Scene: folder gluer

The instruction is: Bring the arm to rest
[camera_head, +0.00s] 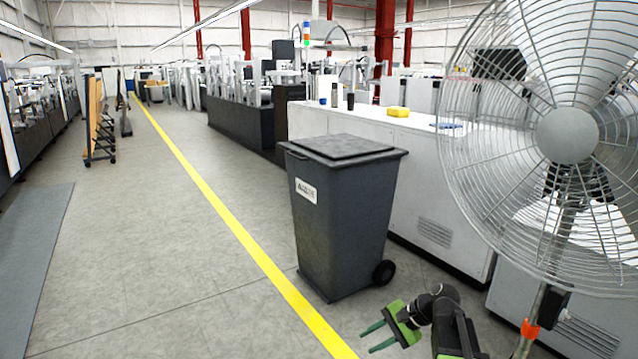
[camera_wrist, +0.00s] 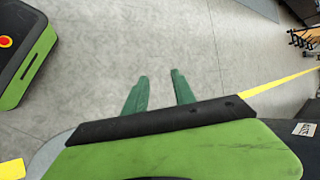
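My gripper (camera_head: 376,338) shows at the lower middle right of the head view, on the end of my green and black arm. Its two green fingers are spread apart and point left. The wrist view also shows my gripper (camera_wrist: 161,85), with bare grey floor between and beyond the fingers. It holds nothing. The arm is low, in front of the grey wheeled bin (camera_head: 340,225), and appears apart from it. The lower arm is cut off by the picture's bottom edge.
A large wire fan (camera_head: 568,135) stands close on the right. A white cabinet (camera_head: 440,185) with a yellow item (camera_head: 398,112) on top stands behind the bin. A yellow floor line (camera_head: 225,215) runs along the left. The aisle floor (camera_head: 130,250) is clear.

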